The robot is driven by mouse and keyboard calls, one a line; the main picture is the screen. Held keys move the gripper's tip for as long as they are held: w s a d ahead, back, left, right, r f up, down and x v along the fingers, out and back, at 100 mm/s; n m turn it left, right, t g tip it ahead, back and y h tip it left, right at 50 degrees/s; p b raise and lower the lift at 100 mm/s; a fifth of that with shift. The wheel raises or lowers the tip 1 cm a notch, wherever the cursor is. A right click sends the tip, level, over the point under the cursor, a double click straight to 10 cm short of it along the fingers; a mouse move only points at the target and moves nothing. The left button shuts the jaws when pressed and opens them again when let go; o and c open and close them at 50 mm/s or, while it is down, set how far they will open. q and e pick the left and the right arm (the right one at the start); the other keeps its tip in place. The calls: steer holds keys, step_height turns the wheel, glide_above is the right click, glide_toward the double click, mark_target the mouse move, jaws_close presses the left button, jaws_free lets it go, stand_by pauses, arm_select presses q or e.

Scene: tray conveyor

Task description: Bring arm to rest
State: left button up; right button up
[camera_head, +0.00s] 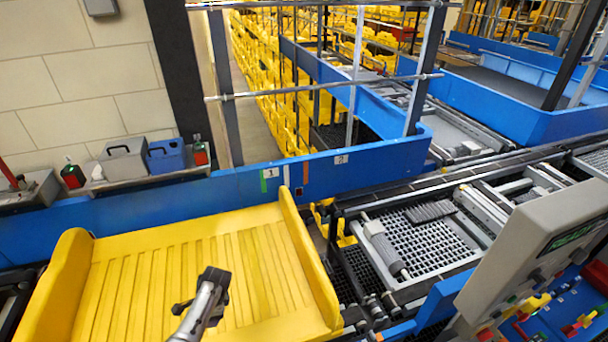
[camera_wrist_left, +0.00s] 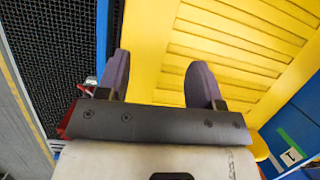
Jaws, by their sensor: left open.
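My left gripper (camera_head: 205,290) hangs over the yellow tray (camera_head: 75,270) in the head view, its arm coming up from the bottom edge. Its jaws are apart with nothing between them. In the left wrist view the two dark fingers of the left gripper (camera_wrist_left: 158,72) stand well apart and empty, with the ribbed yellow tray (camera_wrist_left: 235,45) behind and to the right. I cannot tell the exact height of the gripper over the tray. My right gripper is not in view.
A blue wall (camera_head: 235,185) runs behind the tray. A grey bin (camera_head: 123,160) and a blue bin (camera_head: 166,157) stand on a ledge at the left. A conveyor with black mesh (camera_head: 430,245) lies to the right, with a grey control panel (camera_head: 535,255) in front.

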arm_select(q)
steer(key=w+d+r+n+t, duration=0.2)
steer(key=w+r+n, duration=0.1)
steer(key=r, duration=0.4)
steer(key=w+d+r+n+t+h, duration=0.1)
steer(key=w+r+n+t, duration=0.15)
steer(key=r, duration=0.35)
steer(key=w+d+r+n+t, duration=0.1)
steer(key=w+d+r+n, duration=0.2)
steer(key=r, duration=0.4)
steer(key=s+d+r+n+t+h, duration=0.25)
steer(key=s+r+t, duration=0.25)
steer(key=s+r, duration=0.4)
steer(key=s+f, duration=0.3)
steer(key=s, duration=1.6)
steer(key=s+f+g, duration=0.3)
steer(key=s+f, duration=0.5)
steer(key=s, duration=0.2)
steer(key=s+a+f+g, duration=0.1)
steer(key=s+f+g, duration=0.2)
steer(key=s+f, duration=0.5)
steer(key=s, duration=0.3)
steer(key=shift+a, duration=0.15)
steer(key=shift+s+a+n, duration=0.1)
steer(key=shift+n, duration=0.2)
